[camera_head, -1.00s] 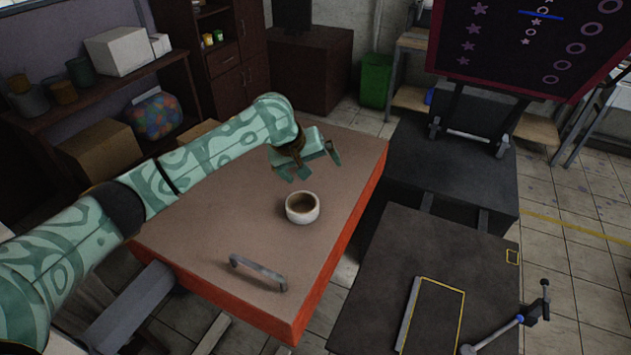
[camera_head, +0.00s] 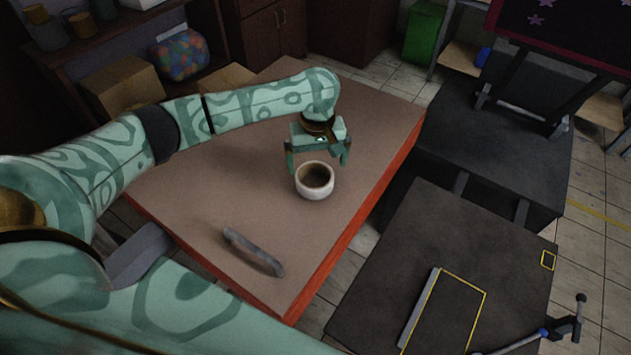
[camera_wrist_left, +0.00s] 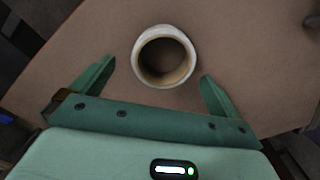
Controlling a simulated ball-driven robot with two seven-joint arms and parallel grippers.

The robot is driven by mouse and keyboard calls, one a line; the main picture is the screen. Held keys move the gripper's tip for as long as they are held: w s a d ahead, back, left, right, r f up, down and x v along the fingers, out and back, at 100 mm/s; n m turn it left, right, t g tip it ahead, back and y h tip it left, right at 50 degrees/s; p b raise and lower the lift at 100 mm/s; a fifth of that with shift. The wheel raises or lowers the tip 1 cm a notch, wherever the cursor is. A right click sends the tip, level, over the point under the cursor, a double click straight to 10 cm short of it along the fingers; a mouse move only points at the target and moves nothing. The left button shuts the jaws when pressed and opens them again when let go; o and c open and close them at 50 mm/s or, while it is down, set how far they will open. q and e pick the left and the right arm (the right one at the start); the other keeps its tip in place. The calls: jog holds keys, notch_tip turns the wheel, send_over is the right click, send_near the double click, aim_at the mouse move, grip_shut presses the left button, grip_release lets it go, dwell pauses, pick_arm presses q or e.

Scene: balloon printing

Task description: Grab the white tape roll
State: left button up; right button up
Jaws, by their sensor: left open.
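The white tape roll (camera_head: 315,181) lies flat on the brown tabletop (camera_head: 215,185), its hole facing up. My left gripper (camera_head: 318,164) is open just behind the roll in the head view, with its fingers pointing down toward the table. In the left wrist view the tape roll (camera_wrist_left: 164,56) sits ahead of the left gripper (camera_wrist_left: 157,80), roughly centred between the two spread fingers and mostly beyond their tips. I see no contact. My right gripper is not in view; an arm of mine crosses the bottom left of the head view.
A grey handle-like bar (camera_head: 253,252) lies near the table's front. The table's red edge (camera_head: 375,208) runs along the right. A dark workbench (camera_head: 440,270) with a clamp stands to the right. A cardboard box (camera_head: 122,84) is at back left.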

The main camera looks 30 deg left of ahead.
aim_at(315, 186)
pick_arm(q)
jog(key=shift+f, duration=0.3)
jog(key=f, duration=0.1)
jog(key=f+b, duration=0.1)
jog(key=f, duration=0.3)
jog(key=shift+s+a+f+b, duration=0.15)
jog(key=shift+s+b, duration=0.15)
jog(key=c, duration=0.9)
